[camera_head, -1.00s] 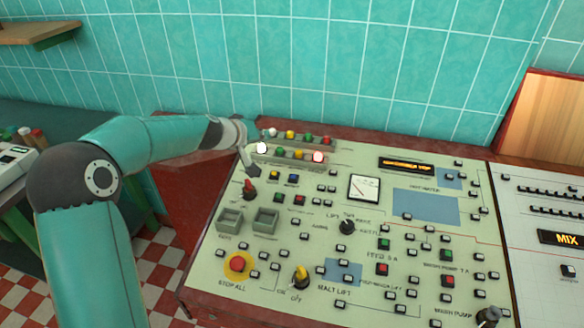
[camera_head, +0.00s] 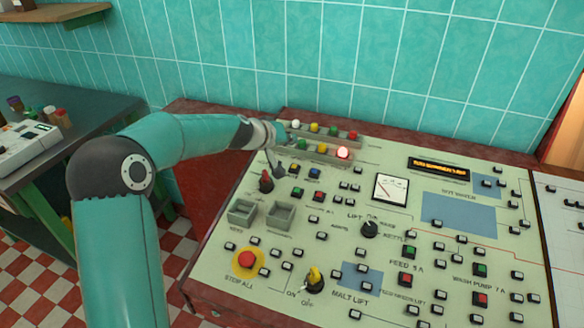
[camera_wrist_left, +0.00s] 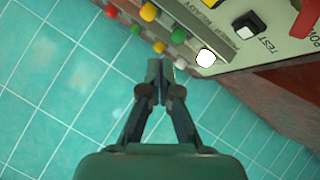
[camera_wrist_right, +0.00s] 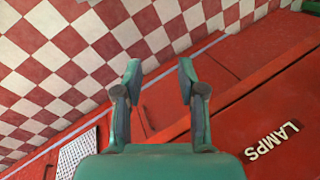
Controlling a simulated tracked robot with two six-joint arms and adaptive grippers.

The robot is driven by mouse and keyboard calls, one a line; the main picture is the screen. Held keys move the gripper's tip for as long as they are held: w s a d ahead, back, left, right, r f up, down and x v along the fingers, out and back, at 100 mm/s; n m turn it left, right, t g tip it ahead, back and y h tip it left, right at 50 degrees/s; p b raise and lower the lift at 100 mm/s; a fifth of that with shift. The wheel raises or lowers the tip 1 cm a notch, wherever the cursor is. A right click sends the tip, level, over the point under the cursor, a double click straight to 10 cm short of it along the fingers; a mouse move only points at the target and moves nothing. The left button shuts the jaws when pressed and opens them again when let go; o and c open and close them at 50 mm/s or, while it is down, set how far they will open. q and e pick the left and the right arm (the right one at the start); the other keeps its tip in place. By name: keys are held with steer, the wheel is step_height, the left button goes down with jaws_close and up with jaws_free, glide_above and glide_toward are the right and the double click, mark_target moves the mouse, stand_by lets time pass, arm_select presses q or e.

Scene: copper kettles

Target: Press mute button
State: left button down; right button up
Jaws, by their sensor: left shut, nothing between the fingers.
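No label reading "mute" is legible in these views, so I cannot tell which button it is. The pale green control panel (camera_head: 335,265) carries many small buttons. My left gripper (camera_head: 279,166) is over the panel's back left corner, by the left end of the lamp rows. My right gripper (camera_wrist_right: 160,72) is open and empty above red surfaces, away from the panel's buttons.
A red knob (camera_head: 266,180) stands close to the left gripper. A yellow-ringed stop button (camera_head: 247,260) is at the front left. The tiled wall (camera_head: 345,60) rises behind the panel. A dark side table (camera_head: 90,98) is at the left.

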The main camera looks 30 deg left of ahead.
mark_target(292, 169)
arm_select(q)
steer(key=f+b, duration=0.1)
steer(key=f, duration=0.1)
steer(key=w+f+b, duration=0.1)
steer(key=f+b, duration=0.1)
steer(key=f, duration=0.1)
steer(key=f+b, duration=0.2)
steer(key=shift+w+a+f, duration=0.15)
steer(key=shift+w+f+b, duration=0.15)
steer(key=shift+f+b, duration=0.3)
steer(key=shift+b, duration=0.1)
steer(key=shift+f, duration=0.1)
stand_by(0.7)
steer(key=shift+w+f+b, duration=0.15)
steer(key=shift+f+b, duration=0.1)
steer(key=shift+b, duration=0.15)
steer(key=shift+f+b, duration=0.35)
steer(key=shift+b, duration=0.05)
stand_by(0.5)
steer(key=shift+r, duration=0.1)
steer(key=shift+r+p, duration=0.55)
steer(key=shift+r, duration=0.15)
steer(key=shift+r, duration=0.1)
